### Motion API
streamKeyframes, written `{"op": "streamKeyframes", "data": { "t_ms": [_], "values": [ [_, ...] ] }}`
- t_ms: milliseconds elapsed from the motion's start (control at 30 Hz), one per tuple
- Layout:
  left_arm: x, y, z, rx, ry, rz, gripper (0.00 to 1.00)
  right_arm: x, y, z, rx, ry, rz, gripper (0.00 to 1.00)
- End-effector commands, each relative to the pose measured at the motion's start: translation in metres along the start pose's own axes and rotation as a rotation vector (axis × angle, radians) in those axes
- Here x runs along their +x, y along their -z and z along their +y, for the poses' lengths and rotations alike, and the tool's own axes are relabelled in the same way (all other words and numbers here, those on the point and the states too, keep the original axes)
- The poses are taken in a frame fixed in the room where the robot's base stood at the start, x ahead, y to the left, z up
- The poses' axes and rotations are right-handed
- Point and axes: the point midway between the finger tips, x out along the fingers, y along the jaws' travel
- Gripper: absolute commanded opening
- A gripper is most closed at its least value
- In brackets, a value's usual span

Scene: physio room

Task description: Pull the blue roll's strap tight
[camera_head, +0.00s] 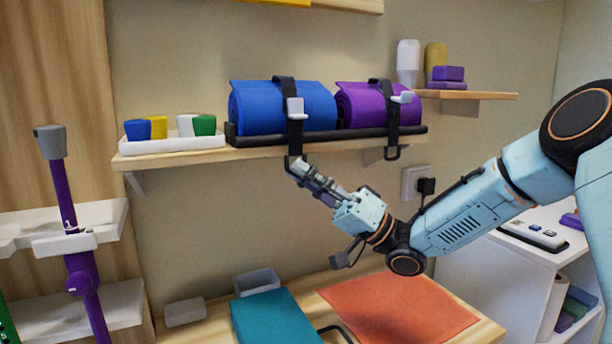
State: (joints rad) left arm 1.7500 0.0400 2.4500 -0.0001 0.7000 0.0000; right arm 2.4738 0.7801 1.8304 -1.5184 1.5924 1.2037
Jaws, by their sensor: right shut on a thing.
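The blue roll (262,108) lies on a black tray (240,139) on the wall shelf. A black strap (284,91) runs over its right part, with a light grey buckle (295,107) at the front. The strap's tail hangs down below the shelf edge. My right gripper (298,168) is below the shelf, shut on the lower end of this strap tail. Its fingers hide part of the strap end. A purple roll (365,106) lies to the right with its own black strap (393,125), whose looped end hangs free. My left gripper is out of view.
A white tray (160,145) with small coloured rolls stands left on the shelf (180,157). Below are a bench with a teal pad (275,318) and an orange mat (400,308). A wall socket (414,181) with a black plug is close behind my right arm.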

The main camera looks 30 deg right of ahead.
Motion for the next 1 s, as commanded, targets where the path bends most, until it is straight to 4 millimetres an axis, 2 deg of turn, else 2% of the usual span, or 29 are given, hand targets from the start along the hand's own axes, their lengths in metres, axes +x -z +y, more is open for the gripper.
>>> {"op": "streamKeyframes", "data": {
  "t_ms": [367, 700, 1000],
  "values": [
    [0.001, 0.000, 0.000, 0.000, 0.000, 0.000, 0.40, -0.001, 0.000, 0.001, 0.002, 0.000, 0.002, 0.00],
    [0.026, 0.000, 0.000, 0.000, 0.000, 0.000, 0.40, -0.033, -0.033, 0.032, 0.005, -0.002, 0.000, 0.00],
    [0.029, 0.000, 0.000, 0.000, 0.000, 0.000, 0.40, -0.039, -0.039, 0.036, 0.005, -0.003, 0.000, 0.00]
  ]
}}
